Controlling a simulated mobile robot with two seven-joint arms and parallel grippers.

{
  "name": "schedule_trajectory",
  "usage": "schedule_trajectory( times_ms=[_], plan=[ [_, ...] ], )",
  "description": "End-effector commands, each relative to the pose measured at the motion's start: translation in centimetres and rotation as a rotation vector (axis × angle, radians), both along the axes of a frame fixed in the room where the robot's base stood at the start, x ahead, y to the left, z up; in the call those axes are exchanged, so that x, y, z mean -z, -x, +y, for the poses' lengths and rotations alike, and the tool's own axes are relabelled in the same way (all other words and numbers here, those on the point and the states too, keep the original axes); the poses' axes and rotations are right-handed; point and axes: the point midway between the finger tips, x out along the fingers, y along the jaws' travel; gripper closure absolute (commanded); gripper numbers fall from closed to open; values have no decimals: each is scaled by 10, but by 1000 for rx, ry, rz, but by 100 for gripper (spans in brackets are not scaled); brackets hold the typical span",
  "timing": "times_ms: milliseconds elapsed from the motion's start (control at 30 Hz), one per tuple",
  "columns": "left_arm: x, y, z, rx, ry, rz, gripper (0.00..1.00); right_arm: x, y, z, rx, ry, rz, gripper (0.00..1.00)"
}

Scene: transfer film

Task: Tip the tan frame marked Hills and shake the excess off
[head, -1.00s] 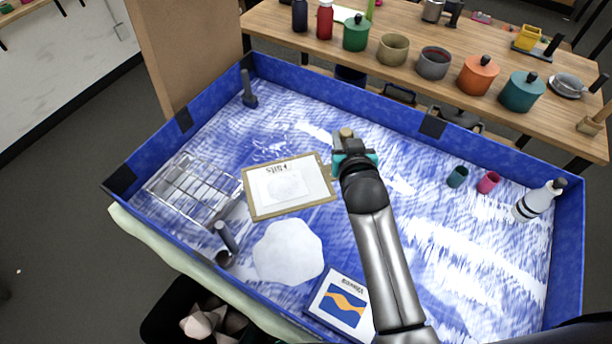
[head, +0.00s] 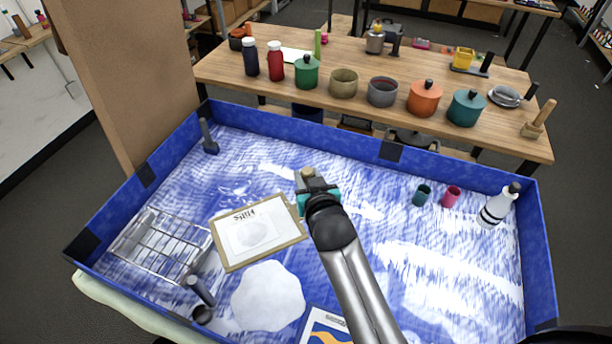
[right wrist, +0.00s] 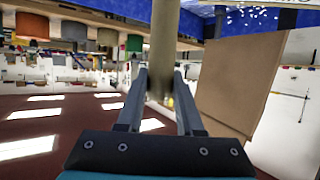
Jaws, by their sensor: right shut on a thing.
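The tan frame (head: 264,255) has a white middle with a pale blob and a mark that reads upside down. It is in the middle left of the blue tray in the head view. It is low over the tray floor; I cannot tell whether it touches it. My right gripper (head: 310,183) is at the frame's right edge, shut on a tan round post that appears to be the frame's handle. The right wrist view shows this post (right wrist: 163,45) between the two fingers. The join between post and frame is hidden. My left gripper is not in view.
The blue tray (head: 290,127) has raised walls. A wire rack (head: 160,245) is left of the frame, and a white sheet (head: 268,296) lies in front. A wooden table (head: 240,88) with pots is behind.

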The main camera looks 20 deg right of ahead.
Motion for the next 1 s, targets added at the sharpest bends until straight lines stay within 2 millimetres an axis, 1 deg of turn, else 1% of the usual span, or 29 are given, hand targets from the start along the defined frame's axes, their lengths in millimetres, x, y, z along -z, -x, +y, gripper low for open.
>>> schedule_trajectory(
  times_ms=[100,300,467,1000],
  plan=[
    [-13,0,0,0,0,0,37,-5,-1,0,0,5,26,100],
    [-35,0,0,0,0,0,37,-7,-1,0,0,19,96,100],
    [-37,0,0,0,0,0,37,-5,-2,1,0,42,203,100],
    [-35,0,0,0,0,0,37,-3,-3,1,-1,122,593,100]
  ],
)
